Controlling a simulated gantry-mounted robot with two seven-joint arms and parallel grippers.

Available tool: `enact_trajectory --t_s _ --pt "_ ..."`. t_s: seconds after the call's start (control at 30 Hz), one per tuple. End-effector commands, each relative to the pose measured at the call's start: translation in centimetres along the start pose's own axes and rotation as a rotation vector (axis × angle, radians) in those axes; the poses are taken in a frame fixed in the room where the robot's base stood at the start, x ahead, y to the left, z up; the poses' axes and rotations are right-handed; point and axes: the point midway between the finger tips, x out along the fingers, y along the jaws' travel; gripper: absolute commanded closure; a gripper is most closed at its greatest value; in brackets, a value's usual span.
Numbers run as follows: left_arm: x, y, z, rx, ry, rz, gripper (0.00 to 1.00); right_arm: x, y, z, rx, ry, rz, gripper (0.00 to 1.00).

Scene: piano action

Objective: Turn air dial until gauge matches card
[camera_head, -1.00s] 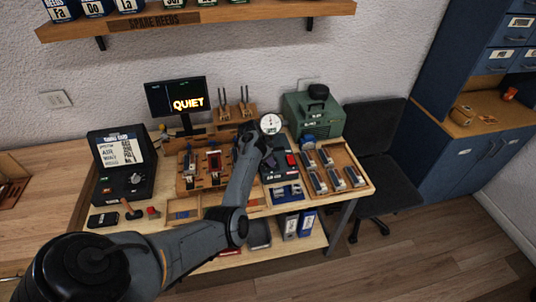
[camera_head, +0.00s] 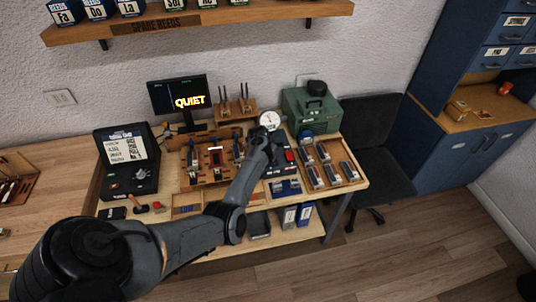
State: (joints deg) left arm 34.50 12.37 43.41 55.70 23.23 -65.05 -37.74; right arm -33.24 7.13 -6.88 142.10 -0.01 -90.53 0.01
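The round white gauge (camera_head: 270,119) stands at the back of the bench, its needle too small to read. The fingers are too small and dark to judge. I cannot make out the air dial; the gripper and wrist may hide it. My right gripper is out of view.
A green machine (camera_head: 311,108) stands behind and right of the gauge. A monitor (camera_head: 179,101) reads "QUIET". A wooden tray (camera_head: 352,158) of metal blocks lies right, a wooden fixture (camera_head: 188,173) left of my forearm. A black chair (camera_head: 378,150) stands beyond the bench.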

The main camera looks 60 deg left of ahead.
Motion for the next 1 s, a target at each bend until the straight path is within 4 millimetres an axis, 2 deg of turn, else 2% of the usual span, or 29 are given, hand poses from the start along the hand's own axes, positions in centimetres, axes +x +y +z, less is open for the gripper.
enact_trajectory --t_s 0.37,0.4,0.53,0.83,1.0 --pt "-0.06 0.02 -0.06 -0.004 0.000 -0.001 0.94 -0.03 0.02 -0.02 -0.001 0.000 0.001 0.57" --pt "-0.06 0.02 -0.06 -0.003 0.000 -0.001 0.58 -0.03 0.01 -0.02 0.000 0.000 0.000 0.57" --pt "-0.05 0.01 -0.04 -0.003 0.000 -0.001 0.38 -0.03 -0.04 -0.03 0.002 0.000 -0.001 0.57" --pt "-0.09 -0.01 -0.02 -0.003 0.000 -0.001 0.38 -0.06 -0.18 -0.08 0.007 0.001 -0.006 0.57" --pt "-1.01 -0.05 -0.03 -0.002 0.000 -0.003 0.38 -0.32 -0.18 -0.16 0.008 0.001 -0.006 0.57"
